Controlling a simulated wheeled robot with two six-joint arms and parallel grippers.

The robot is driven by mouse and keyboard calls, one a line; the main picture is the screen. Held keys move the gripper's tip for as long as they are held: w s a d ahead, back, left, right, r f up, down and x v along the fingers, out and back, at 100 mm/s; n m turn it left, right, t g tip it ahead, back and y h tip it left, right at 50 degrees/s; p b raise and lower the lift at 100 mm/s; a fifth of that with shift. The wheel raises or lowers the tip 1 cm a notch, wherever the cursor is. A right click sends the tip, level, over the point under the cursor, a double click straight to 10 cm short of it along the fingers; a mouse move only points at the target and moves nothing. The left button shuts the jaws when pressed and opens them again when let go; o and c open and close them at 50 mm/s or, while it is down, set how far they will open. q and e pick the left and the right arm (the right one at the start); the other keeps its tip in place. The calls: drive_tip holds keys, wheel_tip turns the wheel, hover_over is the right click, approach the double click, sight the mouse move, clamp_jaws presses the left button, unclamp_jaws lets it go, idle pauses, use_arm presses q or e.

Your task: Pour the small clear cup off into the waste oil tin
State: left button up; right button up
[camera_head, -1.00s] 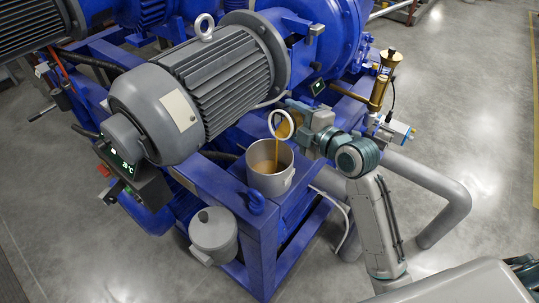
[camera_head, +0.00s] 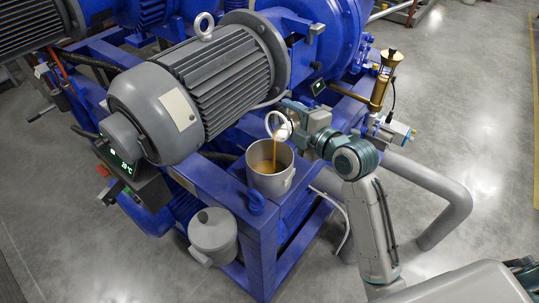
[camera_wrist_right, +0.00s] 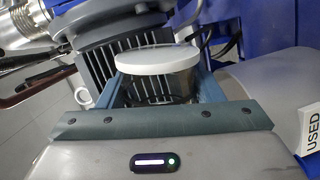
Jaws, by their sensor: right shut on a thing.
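The small clear cup (camera_head: 279,125) has a white rim and is tipped steeply over the open grey tin (camera_head: 285,182). A thin amber-brown stream falls from the cup into the tin, where brown liquid shows inside. My right gripper (camera_head: 291,122) is shut on the cup, above the tin and to its right. In the right wrist view the cup (camera_wrist_right: 158,62) sits between my fingers, its white rim facing away. How much liquid is left in the cup is hard to tell. My left gripper is out of view.
The tin stands on the blue frame (camera_head: 262,225), close to the big grey motor (camera_head: 175,105). A grey lidded pot (camera_head: 212,232) is at the frame's front left. A brass fitting (camera_head: 380,88) stands at the right. A "USED" label (camera_wrist_right: 312,130) shows in the wrist view.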

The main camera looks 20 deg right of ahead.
drive_tip(key=shift+s+a+f+n+b, duration=0.1)
drive_tip(key=shift+a+f+n+b, duration=0.2)
drive_tip(key=shift+n+b, duration=0.65)
idle(0.6)
drive_tip(key=shift+b, duration=0.4)
